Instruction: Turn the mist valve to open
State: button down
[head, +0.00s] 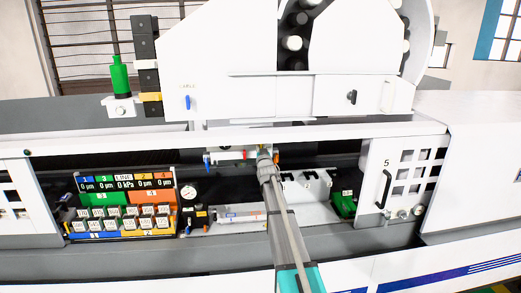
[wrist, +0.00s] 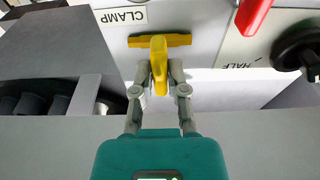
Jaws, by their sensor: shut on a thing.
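In the wrist view my gripper (wrist: 160,76) is shut on the stem of a yellow T-shaped handle (wrist: 160,42). The handle's crossbar lies level across the picture against a white panel, with the stem between the two fingertips. No label naming the mist valve is readable. In the head view my gripper (head: 264,154) reaches up to the row under the machine's white ledge, and my arm hides most of the held handle.
A red handle (wrist: 254,14) and a dark round knob (wrist: 293,46) are right of the yellow one. In the head view, a display panel (head: 125,183), a gauge (head: 189,193) and a white tray (head: 225,218) stand left of my arm. A door with a black handle (head: 385,189) is right.

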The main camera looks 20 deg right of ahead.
jog(key=shift+n, duration=0.3)
jog(key=shift+n+y, duration=0.5)
jog(key=shift+n, duration=1.9)
jog(key=shift+d+n+y+p, duration=0.1)
jog(key=shift+n+y+p, duration=0.4)
jog(key=shift+n, duration=2.1)
jog(key=shift+r, duration=0.1)
